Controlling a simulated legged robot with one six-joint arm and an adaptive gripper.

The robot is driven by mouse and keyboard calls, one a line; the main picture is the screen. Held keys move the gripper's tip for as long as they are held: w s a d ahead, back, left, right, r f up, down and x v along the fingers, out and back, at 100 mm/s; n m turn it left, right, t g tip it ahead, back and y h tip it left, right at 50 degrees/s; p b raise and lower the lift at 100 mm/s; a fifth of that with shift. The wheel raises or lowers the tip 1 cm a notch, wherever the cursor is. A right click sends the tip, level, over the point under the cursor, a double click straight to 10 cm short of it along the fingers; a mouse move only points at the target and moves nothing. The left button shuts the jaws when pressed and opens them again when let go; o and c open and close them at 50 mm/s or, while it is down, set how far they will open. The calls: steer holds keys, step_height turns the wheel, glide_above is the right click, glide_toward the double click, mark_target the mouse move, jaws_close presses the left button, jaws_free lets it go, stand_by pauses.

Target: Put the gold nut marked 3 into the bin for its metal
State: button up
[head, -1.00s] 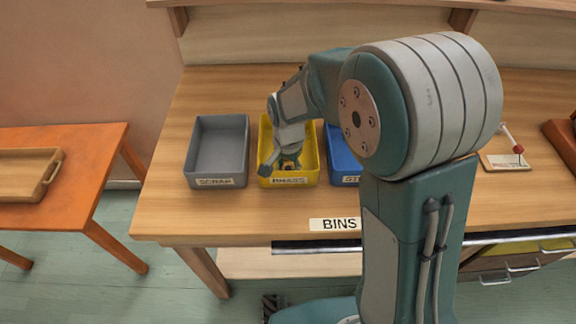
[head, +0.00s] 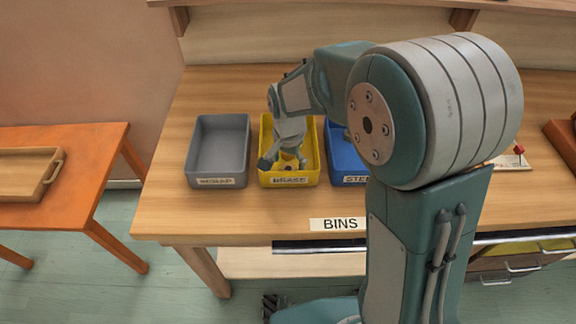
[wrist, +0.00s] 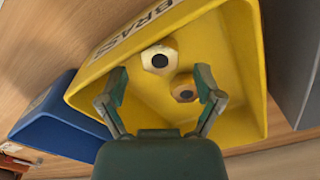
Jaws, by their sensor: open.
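The yellow bin (head: 316,150) is labelled BRASS and stands in the middle of the row of bins. My gripper (head: 283,163) is down at this bin, its fingers spread. In the wrist view, my gripper (wrist: 162,82) is open with nothing held between its fingertips. Two hex nuts lie inside the yellow bin (wrist: 225,55): a pale gold nut (wrist: 159,57) and a darker, browner gold nut (wrist: 184,90) near the right finger. No number shows on either nut, so I cannot tell which is marked 3.
A grey bin (head: 193,150) labelled SCRAP stands to the left, and a blue bin (head: 345,160) to the right, partly hidden by my arm. A BINS label (head: 339,224) lies near the table's front edge. An orange table (head: 95,150) with a wooden tray (head: 52,175) is at left.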

mark_target(288, 168)
step_height(288, 168, up, 10)
steer(key=s+d+r+n+t, duration=0.2)
steer(key=s+d, duration=0.4)
steer(key=s, duration=0.3)
steer(key=s+d+r+n+t, duration=0.3)
steer(key=s+d+r+n, duration=0.1)
steer(key=s, duration=0.6)
steer(key=shift+d+r+t, duration=0.3)
steer(key=shift+d+r, duration=0.25)
steer(key=shift+d, duration=0.7)
steer(key=shift+w, duration=0.1)
